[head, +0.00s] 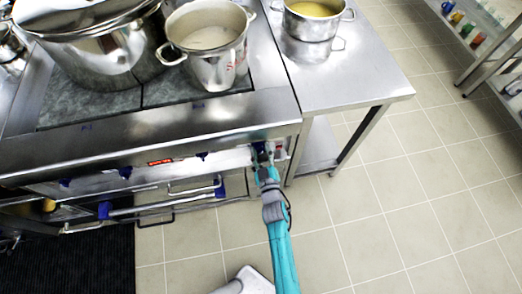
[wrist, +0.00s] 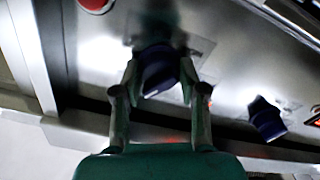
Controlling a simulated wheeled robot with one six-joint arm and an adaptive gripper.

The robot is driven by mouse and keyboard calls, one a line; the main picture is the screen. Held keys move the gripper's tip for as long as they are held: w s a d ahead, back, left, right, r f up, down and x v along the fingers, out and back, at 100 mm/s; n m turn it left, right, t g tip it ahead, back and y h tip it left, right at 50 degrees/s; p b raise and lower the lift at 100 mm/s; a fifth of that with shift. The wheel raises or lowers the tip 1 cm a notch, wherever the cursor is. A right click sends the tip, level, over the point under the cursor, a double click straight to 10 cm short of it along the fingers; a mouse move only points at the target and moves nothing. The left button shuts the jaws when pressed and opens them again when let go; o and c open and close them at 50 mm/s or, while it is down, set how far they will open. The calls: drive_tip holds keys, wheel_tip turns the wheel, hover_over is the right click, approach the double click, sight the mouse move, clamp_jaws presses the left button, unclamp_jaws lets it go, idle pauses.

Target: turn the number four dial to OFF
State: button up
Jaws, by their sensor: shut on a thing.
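A dark blue dial (wrist: 158,64) on the steel stove front is between the two fingers of my gripper (wrist: 158,78) in the wrist view. My gripper is shut on this dial, with one finger on each side of it. In the head view my gripper (head: 262,153) reaches the right end of the stove's front panel and hides most of the dial. I cannot read a number or an OFF mark, so the dial's setting cannot be told.
Another blue dial (wrist: 266,118) sits beside it in the wrist view, and a red button (wrist: 95,4) is near the top. A stockpot (head: 208,45) stands on the stove (head: 150,128). A steel table (head: 365,80) is to the right. The tiled floor (head: 400,210) is clear.

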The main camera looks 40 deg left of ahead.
drive_tip(key=n, duration=0.6)
drive_tip(key=shift+n, duration=0.4)
idle(0.3)
drive_tip(key=o, duration=1.1)
drive_tip(key=shift+o, duration=0.2)
drive_tip(key=shift+d, duration=0.1)
drive_tip(key=v, duration=1.2)
